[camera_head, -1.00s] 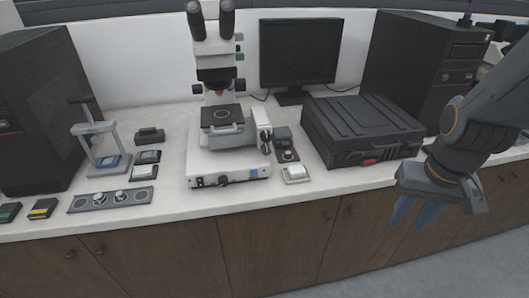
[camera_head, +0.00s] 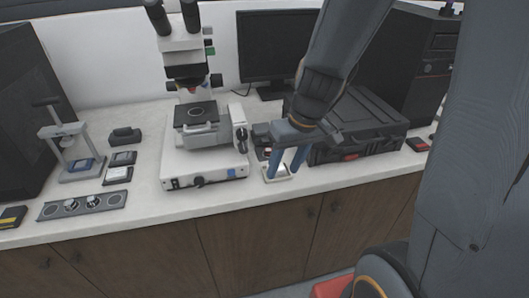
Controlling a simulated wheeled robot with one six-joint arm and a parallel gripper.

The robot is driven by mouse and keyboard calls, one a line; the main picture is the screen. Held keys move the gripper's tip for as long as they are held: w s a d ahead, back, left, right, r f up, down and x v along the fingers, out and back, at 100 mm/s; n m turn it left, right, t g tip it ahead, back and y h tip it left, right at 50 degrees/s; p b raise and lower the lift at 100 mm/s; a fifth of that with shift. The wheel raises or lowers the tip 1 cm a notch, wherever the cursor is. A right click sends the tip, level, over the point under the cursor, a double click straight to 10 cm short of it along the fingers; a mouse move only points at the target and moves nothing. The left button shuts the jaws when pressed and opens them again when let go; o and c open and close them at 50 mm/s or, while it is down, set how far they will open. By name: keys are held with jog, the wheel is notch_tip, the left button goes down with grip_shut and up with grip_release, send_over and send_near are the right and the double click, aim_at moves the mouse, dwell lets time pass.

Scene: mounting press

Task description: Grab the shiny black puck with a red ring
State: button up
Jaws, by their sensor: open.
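A small dark puck with a reddish mark (camera_head: 265,154) sits on the white bench, just right of the microscope; my gripper partly hides it, and its ring is too small to make out clearly. My gripper (camera_head: 284,174) is open, with its two blue fingers pointing down in front of the black case. The fingers hang over or just in front of a small white-topped block (camera_head: 278,174) beside the puck. I see nothing held between them. I cannot tell how far the fingertips are above the bench.
The microscope (camera_head: 205,165) stands close to the left of my gripper. The black case (camera_head: 365,140) lies close to the right, with a monitor (camera_head: 270,50) behind. A hand press (camera_head: 80,165), small blocks and a grey holder strip (camera_head: 82,204) are at left. Bench between strip and microscope is clear.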

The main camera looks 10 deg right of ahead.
jog(key=w+f+n+t+y, duration=0.1)
jog(key=w+f+n, duration=0.1)
jog(key=w, duration=0.6)
jog(key=n+t, duration=0.2)
jog(key=t, duration=0.1)
send_near(269, 149)
jog(key=shift+w+f+n+y+b, duration=0.1)
jog(key=shift+f+n+y+b, duration=0.2)
jog(key=shift+f+y+b, duration=0.15)
jog(key=shift+w+a+f, duration=0.2)
jog(key=shift+w+f, duration=0.2)
jog(key=shift+f, duration=0.2)
jog(key=shift+p+x, duration=1.25)
jog(key=shift+x, duration=1.6)
jog(key=shift+d, duration=0.1)
grip_shut()
